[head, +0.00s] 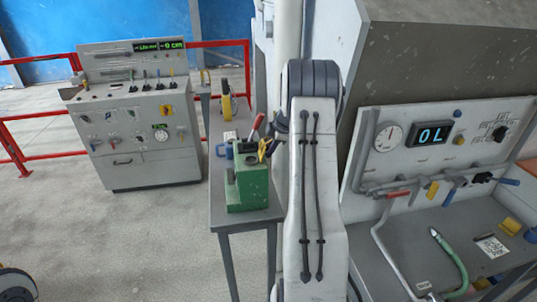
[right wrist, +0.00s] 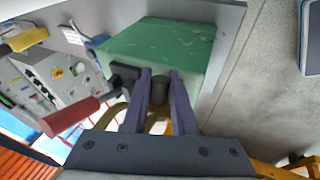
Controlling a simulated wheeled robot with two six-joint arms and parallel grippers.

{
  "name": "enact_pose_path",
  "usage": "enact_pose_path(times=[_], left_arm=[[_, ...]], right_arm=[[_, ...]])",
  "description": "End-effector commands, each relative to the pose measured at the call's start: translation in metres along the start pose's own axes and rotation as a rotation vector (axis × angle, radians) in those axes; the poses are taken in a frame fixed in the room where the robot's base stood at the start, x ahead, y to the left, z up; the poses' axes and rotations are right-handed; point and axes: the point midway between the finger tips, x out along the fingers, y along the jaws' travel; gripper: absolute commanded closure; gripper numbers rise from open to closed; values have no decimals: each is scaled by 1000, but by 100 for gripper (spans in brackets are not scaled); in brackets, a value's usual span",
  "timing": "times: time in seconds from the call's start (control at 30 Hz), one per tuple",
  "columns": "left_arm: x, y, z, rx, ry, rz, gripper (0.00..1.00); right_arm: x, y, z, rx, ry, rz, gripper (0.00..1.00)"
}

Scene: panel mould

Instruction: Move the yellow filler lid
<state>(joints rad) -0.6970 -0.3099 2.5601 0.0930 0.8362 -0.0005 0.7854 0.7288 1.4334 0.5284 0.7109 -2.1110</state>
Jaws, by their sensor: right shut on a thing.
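The green box (head: 248,188) stands on a narrow grey table. My right gripper (head: 268,148) is at its top, partly hidden by my arm. In the right wrist view the two grey-purple fingers (right wrist: 163,95) are closed around a dark round knob (right wrist: 160,88) beside the green box (right wrist: 165,48). A yellow curved part, seemingly the filler lid (right wrist: 158,123), shows behind and between the fingers; a bit of yellow also shows by the gripper in the head view. Whether it touches the box is hidden. My left gripper is not in view.
A red-handled lever (right wrist: 72,117) sticks out beside the gripper. A yellow round object (head: 227,100) stands farther back on the table (head: 232,221). A grey control console (head: 150,150) is at the left, and a panel with gauges (head: 425,140) at the right. Open floor lies left of the table.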

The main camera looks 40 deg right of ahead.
Motion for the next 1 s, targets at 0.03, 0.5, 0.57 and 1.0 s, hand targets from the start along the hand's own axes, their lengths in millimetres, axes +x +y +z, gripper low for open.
enact_pose_path(times=[0.03,0.5,0.57,1.0], left_arm=[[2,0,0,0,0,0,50],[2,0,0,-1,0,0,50],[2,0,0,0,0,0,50],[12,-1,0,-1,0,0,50]], right_arm=[[0,3,2,2,-2,12,100],[-1,3,2,5,2,10,52],[-1,3,1,5,3,9,45],[-14,1,1,4,5,7,45]])
